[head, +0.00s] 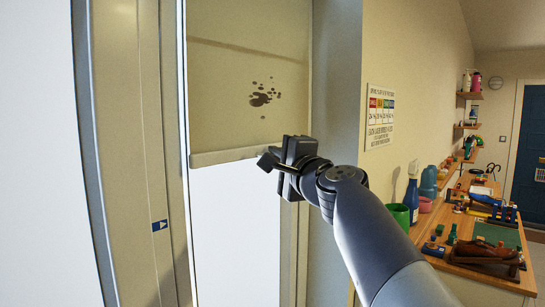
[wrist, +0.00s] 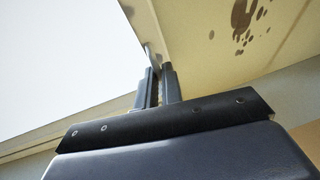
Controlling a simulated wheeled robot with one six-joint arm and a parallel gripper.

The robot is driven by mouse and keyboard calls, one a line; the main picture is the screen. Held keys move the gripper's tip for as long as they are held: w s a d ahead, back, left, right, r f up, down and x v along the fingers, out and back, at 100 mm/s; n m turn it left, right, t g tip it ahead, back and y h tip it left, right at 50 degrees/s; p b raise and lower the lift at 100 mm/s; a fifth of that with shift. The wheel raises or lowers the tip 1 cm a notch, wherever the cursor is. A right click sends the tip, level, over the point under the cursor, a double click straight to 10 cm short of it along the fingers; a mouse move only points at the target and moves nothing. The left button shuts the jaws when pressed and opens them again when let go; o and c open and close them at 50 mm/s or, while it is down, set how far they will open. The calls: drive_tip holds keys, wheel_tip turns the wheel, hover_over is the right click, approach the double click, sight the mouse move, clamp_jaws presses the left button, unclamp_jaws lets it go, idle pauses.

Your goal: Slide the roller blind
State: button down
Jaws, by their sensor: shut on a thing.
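The roller blind (head: 237,65) is a beige sheet with dark splotches, hanging partway down a tall narrow window. A pale bottom bar (head: 222,155) runs along its lower edge. My gripper (head: 268,160) is at the right end of this bar, with its fingers pointing left. In the wrist view the blind (wrist: 215,35) fills the upper right, and my gripper (wrist: 158,75) is shut on its lower edge. The exact contact between the fingers is small and partly hidden.
Bright open window (head: 235,225) lies below the bar. The window's side frame (head: 322,110) is close to the right of my gripper. A wooden bench (head: 500,280) with a green cup (head: 400,215), bottles and tools stands to the right, under a wall poster (head: 380,117).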

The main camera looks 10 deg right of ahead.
idle(0.4)
wheel_tip(320, 180, down, 46)
drive_tip(key=b, duration=4.7)
drive_tip(key=shift+f, duration=0.2)
drive_tip(key=c, duration=1.6)
unclamp_jaws()
drive_tip(key=shift+o, duration=0.2)
